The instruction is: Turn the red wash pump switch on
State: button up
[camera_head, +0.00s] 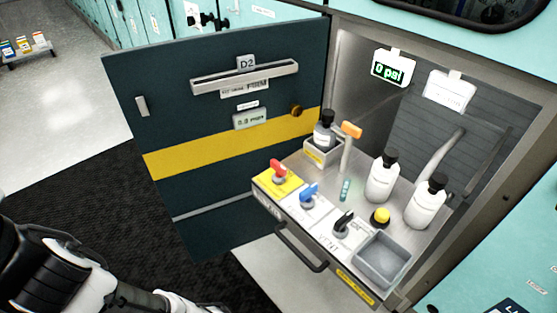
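The red switch (278,171) is a rotary knob on a yellow plate (270,186) at the left front corner of the pull-out shelf. A blue switch (308,193) and a black switch (343,222) sit to its right on white plates. Whether the red switch is on or off I cannot tell from its angle. My arm is at the lower left, well apart from the shelf. My gripper is outside the picture.
An open dark door (215,190) with a yellow stripe stands left of the shelf. Bottles (381,182), an orange-handled lever (351,130), a yellow button (380,216) and a grey bin (381,261) occupy the shelf. A display (388,68) reads 0 psi. A black handle (300,250) projects in front.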

aim_at(281, 171)
jog(key=l+u, duration=0.35)
jog(key=l, duration=0.4)
jog(key=l+u, duration=0.3)
jog(key=l, duration=0.45)
